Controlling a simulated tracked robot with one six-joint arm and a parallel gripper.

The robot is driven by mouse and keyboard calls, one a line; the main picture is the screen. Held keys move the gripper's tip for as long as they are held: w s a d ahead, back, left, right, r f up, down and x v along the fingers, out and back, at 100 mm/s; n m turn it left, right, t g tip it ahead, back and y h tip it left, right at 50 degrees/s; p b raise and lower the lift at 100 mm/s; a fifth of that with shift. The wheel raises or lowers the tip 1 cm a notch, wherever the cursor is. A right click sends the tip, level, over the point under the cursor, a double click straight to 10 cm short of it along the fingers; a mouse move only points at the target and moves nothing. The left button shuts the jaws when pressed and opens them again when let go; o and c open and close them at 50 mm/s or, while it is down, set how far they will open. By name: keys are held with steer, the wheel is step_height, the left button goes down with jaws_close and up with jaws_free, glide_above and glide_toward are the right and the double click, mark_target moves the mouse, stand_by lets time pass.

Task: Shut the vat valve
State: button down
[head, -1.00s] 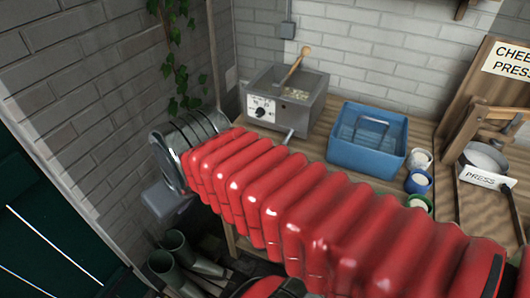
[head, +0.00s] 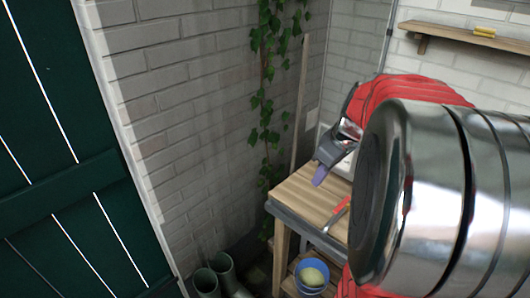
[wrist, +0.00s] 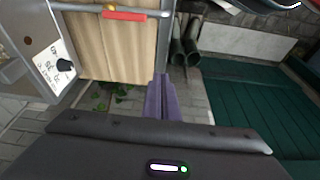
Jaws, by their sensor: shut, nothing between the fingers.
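The valve's red handle (wrist: 124,16) shows at the top of the wrist view, lying roughly along a grey metal pipe (wrist: 85,8). A small brass-coloured knob sits beside it. The red handle also shows in the head view (head: 341,204), at the table's front edge. The vat (wrist: 28,45) is partly in the wrist view at left, with a black dial; my arm hides it in the head view. My gripper (head: 321,174) has purple fingertips, shut and empty, above and left of the handle in the head view. The fingers (wrist: 161,98) are apart from the handle.
The wooden table (head: 300,192) ends near the brick corner. A blue bucket (head: 312,274) with a pale round thing stands below. Green boots (head: 207,280) stand on the floor at left. Ivy (head: 266,90) climbs the wall; a green door (head: 60,150) is at far left.

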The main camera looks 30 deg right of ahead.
glide_above(342, 205)
steer(key=w+a, duration=0.2)
step_height(342, 205, down, 2)
steer(key=shift+s+a, duration=0.15)
step_height(342, 205, down, 10)
steer(key=shift+s+r, duration=0.25)
steer(key=shift+s, duration=0.1)
stand_by(0.4)
